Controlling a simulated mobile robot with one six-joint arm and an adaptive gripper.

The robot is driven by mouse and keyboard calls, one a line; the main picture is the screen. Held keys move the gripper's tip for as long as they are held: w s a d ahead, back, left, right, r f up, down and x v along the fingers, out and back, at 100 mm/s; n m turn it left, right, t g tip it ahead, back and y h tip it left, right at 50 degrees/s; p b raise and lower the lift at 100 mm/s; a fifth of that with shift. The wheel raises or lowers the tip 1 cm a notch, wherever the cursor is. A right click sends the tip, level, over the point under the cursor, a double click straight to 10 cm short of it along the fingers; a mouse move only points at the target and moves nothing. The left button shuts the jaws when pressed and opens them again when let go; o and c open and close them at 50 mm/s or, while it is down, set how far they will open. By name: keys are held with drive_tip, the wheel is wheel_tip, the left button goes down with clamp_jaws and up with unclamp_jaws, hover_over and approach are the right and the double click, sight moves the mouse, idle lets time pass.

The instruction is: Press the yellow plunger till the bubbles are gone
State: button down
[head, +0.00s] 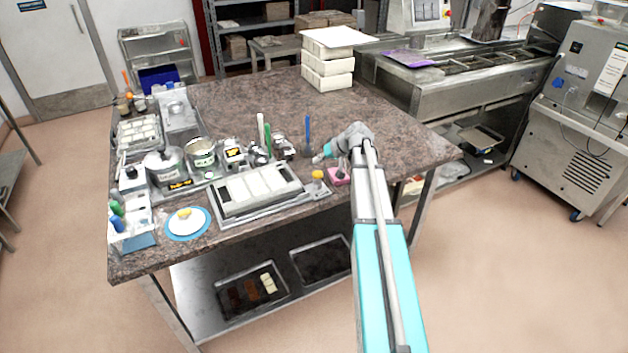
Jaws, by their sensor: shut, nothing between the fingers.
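A small yellow knob, which looks like the yellow plunger (317,174), stands on a small base at the right end of a grey mould tray (223,207). My gripper (318,159) is shut and empty. In the picture it is just above and behind the yellow knob, apart from it. Any bubbles are too small to tell in this view.
A pink block (339,176) sits right of the plunger, near my arm. A blue upright stick (308,134) and a green one (267,139) stand behind. Pots (165,168) crowd the left. White boxes (327,68) are stacked at the back. The stone tabletop (235,95) is clear towards the back.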

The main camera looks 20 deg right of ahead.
sight(316, 173)
drive_tip(key=shift+f+b, duration=1.15)
drive_tip(key=shift+f, duration=0.25)
drive_tip(key=shift+f+b, duration=1.3)
drive_tip(key=shift+f, duration=0.05)
idle(2.2)
drive_tip(key=shift+r, duration=0.1)
drive_tip(key=shift+r+p, duration=1.25)
drive_tip(key=shift+p, duration=0.1)
drive_tip(key=shift+r+p, duration=2.5)
